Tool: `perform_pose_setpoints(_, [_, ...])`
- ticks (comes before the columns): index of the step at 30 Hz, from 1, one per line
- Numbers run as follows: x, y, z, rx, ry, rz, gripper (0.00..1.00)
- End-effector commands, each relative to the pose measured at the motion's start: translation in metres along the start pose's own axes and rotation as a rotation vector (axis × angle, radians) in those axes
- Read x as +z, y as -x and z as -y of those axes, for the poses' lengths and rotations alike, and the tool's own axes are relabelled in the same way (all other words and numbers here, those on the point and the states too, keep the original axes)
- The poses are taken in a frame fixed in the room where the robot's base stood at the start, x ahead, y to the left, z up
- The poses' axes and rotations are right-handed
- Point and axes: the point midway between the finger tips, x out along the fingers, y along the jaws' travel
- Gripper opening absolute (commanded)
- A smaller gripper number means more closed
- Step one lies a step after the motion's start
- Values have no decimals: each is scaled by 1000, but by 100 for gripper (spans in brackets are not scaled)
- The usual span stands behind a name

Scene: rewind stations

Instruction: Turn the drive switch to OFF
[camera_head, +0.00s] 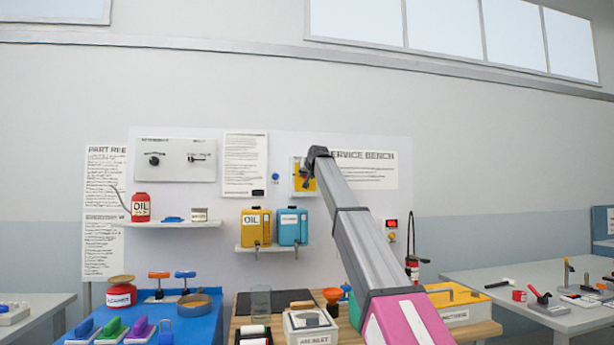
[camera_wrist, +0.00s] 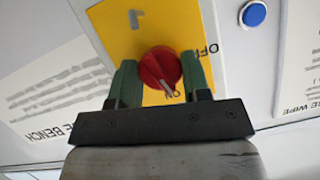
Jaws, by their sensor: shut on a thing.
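The drive switch is a red round knob (camera_wrist: 158,68) on a yellow plate (camera_wrist: 120,28), with a pale pointer mark on its face. The wrist view is turned, so lettering looks upside down. The pointer aims at the lower right, close to the ON label; the OFF label (camera_wrist: 211,48) is at the plate's right edge. My gripper (camera_wrist: 158,62) is shut on the knob, one green finger on each side.
A blue button (camera_wrist: 254,14) is beside the switch plate, also seen in the head view (camera_head: 275,177). A shelf with yellow (camera_head: 256,226) and blue (camera_head: 290,226) containers is below left. Printed sheets (camera_head: 245,165) flank the switch. A crowded bench lies below my arm.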

Motion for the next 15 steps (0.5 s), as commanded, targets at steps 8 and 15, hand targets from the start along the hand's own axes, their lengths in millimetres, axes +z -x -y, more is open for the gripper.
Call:
perform_pose_setpoints(8, [0,0,2,100,242,0,20])
perform_pose_setpoints(15, [1,0,3,188,454,-1,20])
